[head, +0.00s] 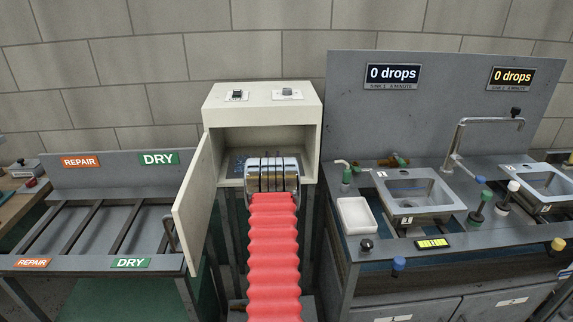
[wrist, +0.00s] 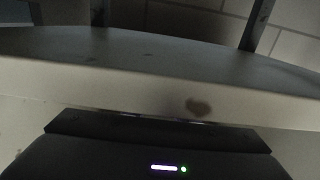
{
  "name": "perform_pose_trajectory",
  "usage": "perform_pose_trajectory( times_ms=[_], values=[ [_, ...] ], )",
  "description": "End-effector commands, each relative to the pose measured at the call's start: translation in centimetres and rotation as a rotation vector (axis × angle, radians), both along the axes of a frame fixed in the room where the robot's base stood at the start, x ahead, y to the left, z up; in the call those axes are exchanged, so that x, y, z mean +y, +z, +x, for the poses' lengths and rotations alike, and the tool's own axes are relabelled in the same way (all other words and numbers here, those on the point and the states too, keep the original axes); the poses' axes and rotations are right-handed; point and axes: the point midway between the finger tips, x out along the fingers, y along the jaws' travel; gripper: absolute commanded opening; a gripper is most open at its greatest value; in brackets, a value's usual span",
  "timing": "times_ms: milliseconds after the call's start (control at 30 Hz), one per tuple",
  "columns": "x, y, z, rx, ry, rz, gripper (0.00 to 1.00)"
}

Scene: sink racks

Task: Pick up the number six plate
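I cannot make out any plate marked six in either view. A red ribbed sleeve, which looks like my arm, runs up the middle of the head view. It ends in a shiny metal part with dark bars, my gripper (head: 272,172), at the opening of a cream cabinet (head: 262,103). Its fingers cannot be told apart, and nothing shows held. The wrist view is dark, with a black housing with a lit strip along the bottom and a pale surface with a brown smudge just beyond it.
The cabinet door (head: 193,205) stands open to the left. Left is a rack (head: 105,262) with DRY and REPAIR signs, its visible slats bare. Right is a counter with two sinks (head: 412,190), a white tray (head: 357,215), a tall tap (head: 458,145) and several coloured knobs.

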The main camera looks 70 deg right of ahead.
Motion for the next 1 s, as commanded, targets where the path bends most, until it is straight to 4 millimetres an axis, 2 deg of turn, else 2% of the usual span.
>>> perform_pose_trajectory(
  times_ms=[33, 367, 800, 1000],
  values=[
    [0.0, 0.0, 0.0, 0.000, 0.000, 0.000, 0.22],
    [0.0, 0.0, 0.0, 0.000, 0.000, 0.000, 0.00],
    [-0.1, 0.3, -0.1, -0.001, -0.002, -0.003, 0.00],
    [-0.1, 1.9, -0.1, -0.002, -0.001, -0.004, 0.00]
  ],
)
